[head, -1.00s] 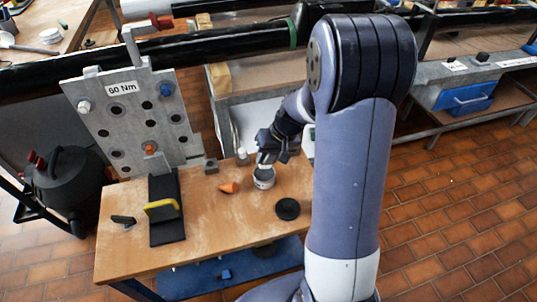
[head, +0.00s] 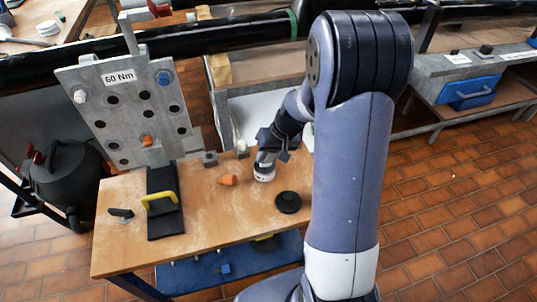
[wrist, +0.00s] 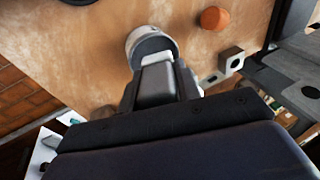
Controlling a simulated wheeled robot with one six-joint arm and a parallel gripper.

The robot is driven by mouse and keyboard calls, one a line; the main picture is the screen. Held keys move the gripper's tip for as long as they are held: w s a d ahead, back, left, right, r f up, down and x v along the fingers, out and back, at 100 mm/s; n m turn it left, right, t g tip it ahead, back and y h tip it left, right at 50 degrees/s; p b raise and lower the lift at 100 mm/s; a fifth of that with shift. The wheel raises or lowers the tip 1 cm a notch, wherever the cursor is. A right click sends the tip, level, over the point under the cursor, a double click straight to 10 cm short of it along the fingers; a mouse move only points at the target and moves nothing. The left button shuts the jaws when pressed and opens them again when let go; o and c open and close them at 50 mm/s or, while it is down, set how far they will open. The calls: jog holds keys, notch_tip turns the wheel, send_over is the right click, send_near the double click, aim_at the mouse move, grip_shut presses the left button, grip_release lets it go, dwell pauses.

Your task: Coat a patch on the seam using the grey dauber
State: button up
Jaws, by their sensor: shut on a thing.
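My gripper (head: 265,163) points down over a small white tin (head: 264,177) on the wooden bench. It is shut on the grey dauber, which is mostly hidden by the fingers. In the wrist view, the jaws (wrist: 160,82) reach to the rim of the tin (wrist: 133,38), which has a grey inside. The dauber's lower end cannot be made out, so I cannot tell how deep it sits. I cannot pick out the seam; a black pipe (head: 220,40) with a green band runs behind the bench.
A grey block (head: 210,158) and a small bottle (head: 241,147) stand behind. A bolted plate marked 60 Nm (head: 105,125) rises at left, near a yellow handle (head: 160,197) on a black pad.

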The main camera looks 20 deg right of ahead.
jog(key=shift+f+b, duration=0.6)
jog(key=shift+b, duration=0.1)
dwell(1.6)
jog(key=shift+r+p, duration=2.5)
jog(key=shift+r, duration=1.15)
jog(key=shift+a+p, duration=0.3)
jog(key=shift+p, duration=1.45)
